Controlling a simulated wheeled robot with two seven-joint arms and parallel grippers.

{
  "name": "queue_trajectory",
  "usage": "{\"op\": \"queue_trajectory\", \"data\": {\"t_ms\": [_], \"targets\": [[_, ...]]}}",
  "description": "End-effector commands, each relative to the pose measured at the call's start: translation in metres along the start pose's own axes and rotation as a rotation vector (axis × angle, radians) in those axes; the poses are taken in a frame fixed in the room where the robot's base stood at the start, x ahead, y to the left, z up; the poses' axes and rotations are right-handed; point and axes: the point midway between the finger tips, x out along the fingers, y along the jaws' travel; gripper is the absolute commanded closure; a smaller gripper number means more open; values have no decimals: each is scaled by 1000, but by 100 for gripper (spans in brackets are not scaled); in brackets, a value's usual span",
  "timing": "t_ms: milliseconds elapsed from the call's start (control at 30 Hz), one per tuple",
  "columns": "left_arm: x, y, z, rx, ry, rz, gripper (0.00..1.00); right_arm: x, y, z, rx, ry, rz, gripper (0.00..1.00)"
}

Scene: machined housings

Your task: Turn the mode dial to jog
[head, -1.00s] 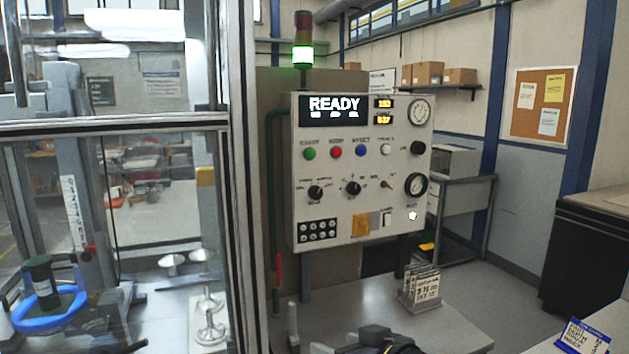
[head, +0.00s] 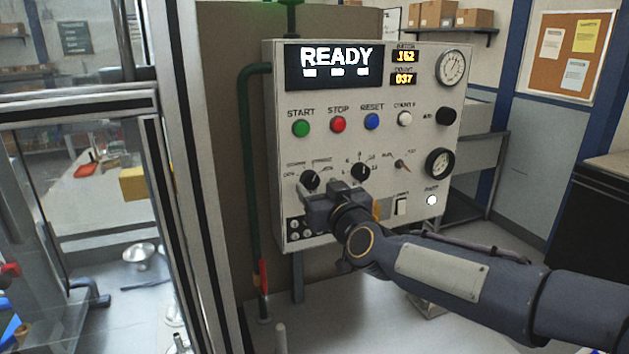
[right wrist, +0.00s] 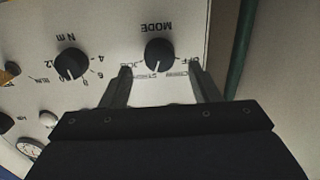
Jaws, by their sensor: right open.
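The mode dial (head: 310,180) is a black round knob at the lower left of the white control panel (head: 290,225). In the right wrist view the mode dial (right wrist: 159,55) appears upside down. Its white pointer mark points down there, slightly left, toward a small blurred label; the label at its left seems to read JOG. My right gripper (right wrist: 160,73) is open, one fingertip to each side of the dial, with a gap on both sides. In the head view my right gripper (head: 314,194) is just below the dial and partly covers its underside. My left gripper is not in view.
A second black dial, marked N m (right wrist: 70,64), is beside the mode dial; it also shows in the head view (head: 360,171). Start (head: 301,128), stop (head: 338,124) and reset (head: 372,121) buttons are above. A green pipe (head: 249,170) runs along the panel's left.

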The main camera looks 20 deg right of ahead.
Motion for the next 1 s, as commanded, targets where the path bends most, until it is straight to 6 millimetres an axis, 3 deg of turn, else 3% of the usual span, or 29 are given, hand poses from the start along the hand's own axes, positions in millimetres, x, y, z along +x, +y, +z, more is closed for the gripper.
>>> {"op": "queue_trajectory", "data": {"t_ms": [200, 567, 867, 1000], "targets": [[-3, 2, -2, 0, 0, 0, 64, 27, 0, 0, 0, -1, 0, 44], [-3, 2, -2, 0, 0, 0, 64, 32, 0, 0, 1, 0, 0, 45], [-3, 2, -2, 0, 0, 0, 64, 31, 0, 0, 1, -1, 0, 85], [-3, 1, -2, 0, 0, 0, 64, 31, 0, 0, 4, -1, 0, 88]]}}
